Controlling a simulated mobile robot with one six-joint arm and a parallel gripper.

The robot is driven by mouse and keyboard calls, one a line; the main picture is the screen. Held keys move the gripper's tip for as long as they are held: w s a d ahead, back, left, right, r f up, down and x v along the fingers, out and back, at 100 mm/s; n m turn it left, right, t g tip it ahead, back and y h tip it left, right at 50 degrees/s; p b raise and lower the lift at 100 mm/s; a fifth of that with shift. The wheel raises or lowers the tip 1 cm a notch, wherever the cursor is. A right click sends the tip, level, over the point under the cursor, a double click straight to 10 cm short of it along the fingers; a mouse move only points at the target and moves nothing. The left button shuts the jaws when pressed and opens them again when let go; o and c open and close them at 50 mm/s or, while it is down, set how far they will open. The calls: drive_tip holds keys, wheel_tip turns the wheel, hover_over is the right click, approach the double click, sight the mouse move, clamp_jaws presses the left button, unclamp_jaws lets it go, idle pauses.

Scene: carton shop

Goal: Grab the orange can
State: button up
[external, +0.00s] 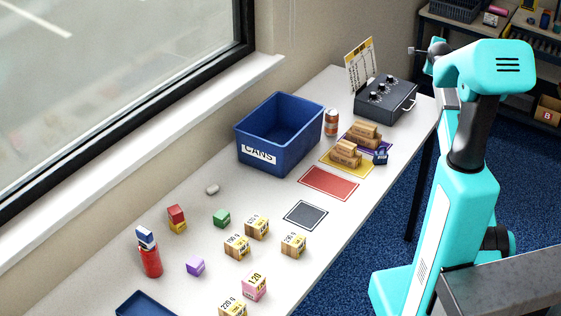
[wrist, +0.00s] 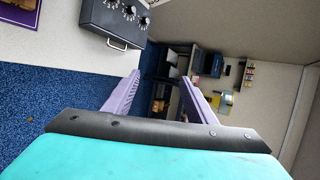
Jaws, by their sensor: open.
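The orange can (external: 331,122) stands upright on the white table, just right of the blue bin labelled CANS (external: 281,145). It has an orange body with a pale band. My gripper (wrist: 161,76) is open and empty, with its two purple fingers apart in the wrist view. In the external view my arm is raised at the right, and my gripper is well away from the can, up and to its right. The orange can does not show in the wrist view.
A dark box with knobs (external: 386,100) stands behind the can. Stacked small cartons (external: 346,152) on yellow and purple mats lie to its right. A red mat (external: 328,183) is bare. Several blocks and a red can (external: 151,262) stand at the near end.

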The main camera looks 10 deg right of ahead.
drive_tip(key=w+a+f+m+t+y+b, duration=0.1)
drive_tip(key=a+f+y+b, duration=0.1)
drive_tip(key=a+f, duration=0.45)
drive_tip(key=w+a+f+m+y+b, duration=0.1)
drive_tip(key=a+f+m+y+b, duration=0.15)
drive_tip(key=a+f, duration=0.4)
drive_tip(key=m+y+b, duration=0.4)
drive_tip(key=m+b, duration=0.1)
drive_tip(key=b, duration=0.1)
approach(336, 119)
drive_tip(key=shift+s+f+n+t, duration=0.15)
drive_tip(key=shift+s+n+t, duration=0.1)
drive_tip(key=shift+s+t, duration=0.2)
drive_tip(key=shift+p+x, duration=0.35)
drive_tip(key=shift+x, duration=3.9)
drive_tip(key=shift+w+f, duration=0.1)
drive_tip(key=shift+p+x, duration=0.65)
drive_tip(key=shift+x, duration=1.85)
drive_tip(key=shift+f, duration=0.15)
drive_tip(key=shift+c, duration=0.4)
